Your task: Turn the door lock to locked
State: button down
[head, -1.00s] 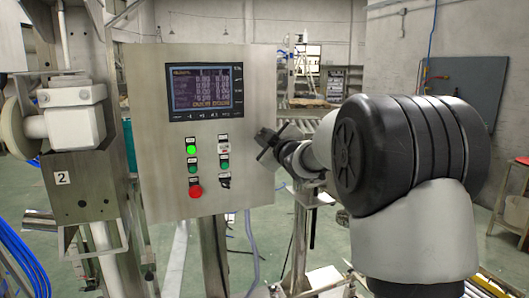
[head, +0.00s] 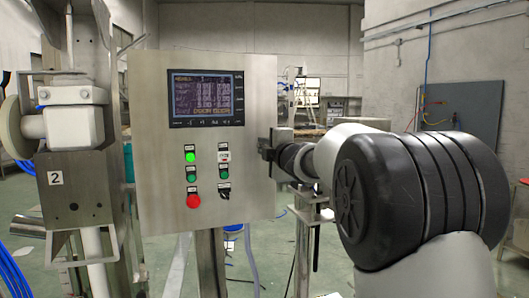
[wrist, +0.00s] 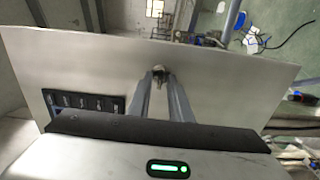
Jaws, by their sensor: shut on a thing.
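A brushed-metal control cabinet (head: 150,130) stands in the middle of the head view. My gripper (head: 268,150) is at its right edge, and my arm comes in from the right. In the wrist view, the two grey fingers of my gripper (wrist: 160,78) close together on a small dark metal lock (wrist: 159,70) against a grey metal panel (wrist: 220,75). The fingers hide most of the lock, so I cannot tell which way it is turned. The lock does not show clearly in the head view.
The cabinet front has a lit screen (head: 203,96), a lit green button (head: 190,157) and a red button (head: 193,201). A metal machine marked 2 (head: 75,190) stands close on the left. A grey board (head: 462,108) is on the back wall.

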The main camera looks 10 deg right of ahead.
dwell(0.3)
jog(key=c, duration=1.9)
grip_release()
jog(key=shift+c, duration=0.2)
jog(key=s+d, duration=0.3)
jog(key=s, duration=1.4)
jog(key=shift+d, duration=0.2)
